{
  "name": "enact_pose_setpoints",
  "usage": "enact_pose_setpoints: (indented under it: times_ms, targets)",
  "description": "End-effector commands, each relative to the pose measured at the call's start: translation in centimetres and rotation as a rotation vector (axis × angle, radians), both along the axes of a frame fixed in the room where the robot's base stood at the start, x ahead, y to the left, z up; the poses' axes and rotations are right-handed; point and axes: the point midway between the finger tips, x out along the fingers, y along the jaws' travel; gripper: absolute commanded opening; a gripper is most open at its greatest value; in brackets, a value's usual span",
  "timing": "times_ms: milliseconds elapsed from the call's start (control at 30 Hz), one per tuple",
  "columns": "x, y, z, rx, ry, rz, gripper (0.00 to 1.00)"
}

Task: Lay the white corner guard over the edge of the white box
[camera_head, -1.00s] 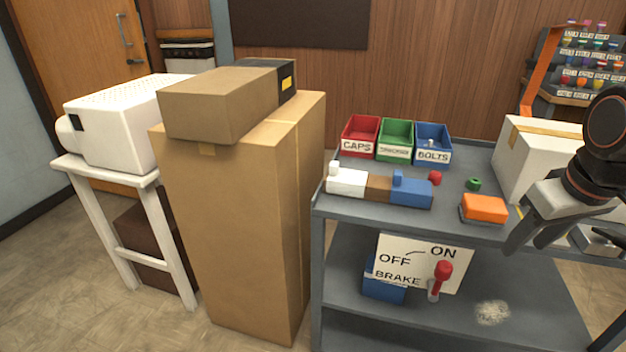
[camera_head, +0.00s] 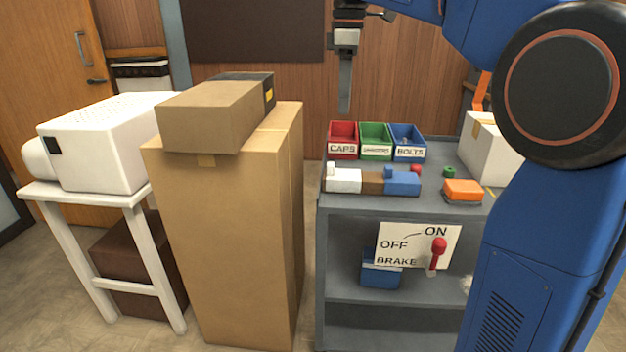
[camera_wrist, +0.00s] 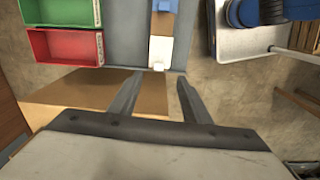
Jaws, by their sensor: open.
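The white box (camera_head: 485,148) stands at the right end of the grey cart's top, with tan tape on its upper face. My blue arm hides its right part. I cannot make out the white corner guard in either view. My gripper (camera_head: 345,106) points down above and behind the left part of the cart, well to the left of the white box. In the wrist view my gripper (camera_wrist: 158,84) has its two fingers spread with nothing between them.
The cart (camera_head: 350,212) holds red (camera_head: 342,150), green (camera_head: 375,152) and blue (camera_head: 407,154) bins, a white-brown-blue block row (camera_head: 372,182) and an orange block (camera_head: 463,190). A tall carton (camera_head: 225,230) with a smaller box (camera_head: 210,118) on top stands left of it.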

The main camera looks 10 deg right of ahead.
Motion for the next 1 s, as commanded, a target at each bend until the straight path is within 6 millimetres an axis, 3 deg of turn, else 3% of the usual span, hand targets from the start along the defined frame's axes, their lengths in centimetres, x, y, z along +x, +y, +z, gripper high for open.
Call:
enact_pose_setpoints:
  times_ms: [133, 267, 800, 1000]
  targets:
    - [1.0, 0.4, 0.3, -0.001, 0.012, 0.039, 0.44]
    - [1.0, 0.4, -0.7, -0.002, 0.016, 0.045, 0.44]
    - [0.9, 0.4, -9.9, -0.002, 0.016, 0.043, 0.44]
    - [1.0, 0.4, -11.6, -0.002, 0.013, 0.042, 0.44]
